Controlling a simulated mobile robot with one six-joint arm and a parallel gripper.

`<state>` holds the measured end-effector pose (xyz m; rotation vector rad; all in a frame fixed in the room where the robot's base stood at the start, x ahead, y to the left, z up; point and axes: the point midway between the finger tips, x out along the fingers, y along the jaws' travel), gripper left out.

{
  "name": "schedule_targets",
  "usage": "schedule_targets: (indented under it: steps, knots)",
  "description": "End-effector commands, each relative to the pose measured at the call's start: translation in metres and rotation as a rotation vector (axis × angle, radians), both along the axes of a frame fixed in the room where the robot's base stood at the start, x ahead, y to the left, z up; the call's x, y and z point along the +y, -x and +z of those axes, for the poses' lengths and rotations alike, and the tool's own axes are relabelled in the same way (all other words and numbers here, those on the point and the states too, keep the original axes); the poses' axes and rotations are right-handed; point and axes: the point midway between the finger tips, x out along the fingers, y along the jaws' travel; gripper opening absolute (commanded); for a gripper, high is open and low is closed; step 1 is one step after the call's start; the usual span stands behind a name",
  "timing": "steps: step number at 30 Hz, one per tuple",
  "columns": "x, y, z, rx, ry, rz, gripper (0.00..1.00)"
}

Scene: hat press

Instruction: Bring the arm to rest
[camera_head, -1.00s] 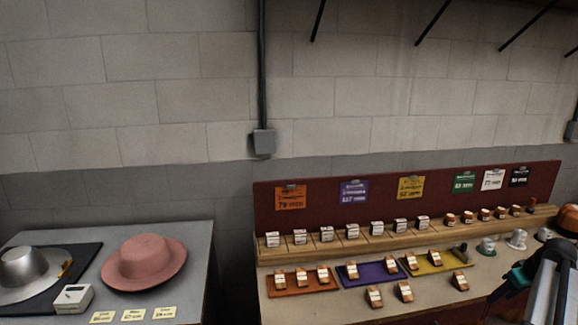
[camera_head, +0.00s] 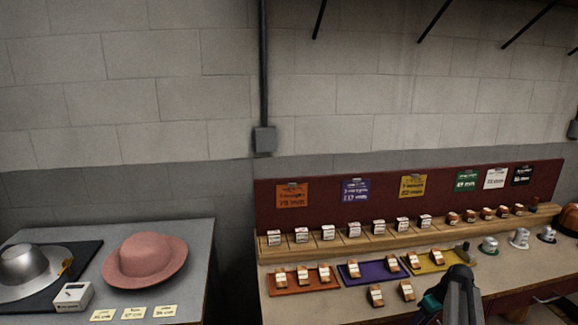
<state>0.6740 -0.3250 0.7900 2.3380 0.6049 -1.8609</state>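My arm (camera_head: 461,295) rises from the bottom edge at the right of centre, in front of the workbench. A dark and teal part beside it, which looks like my gripper (camera_head: 430,305), is partly hidden and cut off by the frame's bottom edge. I cannot make out its fingertips, nor whether it is open or shut. No object is seen held.
The workbench (camera_head: 340,302) bears an orange mat (camera_head: 290,291), a purple mat (camera_head: 373,283), a yellow mat (camera_head: 437,270) and several small blocks. A pink hat (camera_head: 145,260) and a silver hat form (camera_head: 22,268) sit on the left table (camera_head: 190,240). A gap separates the two.

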Motion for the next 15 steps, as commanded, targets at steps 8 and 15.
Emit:
schedule_targets:
  steps: [8,15]
  knots:
    - [0.101,0.022,-0.079,0.11,-0.035,0.108,0.49]
    - [0.179,0.061,-0.139,0.218,-0.048,0.171,0.49]
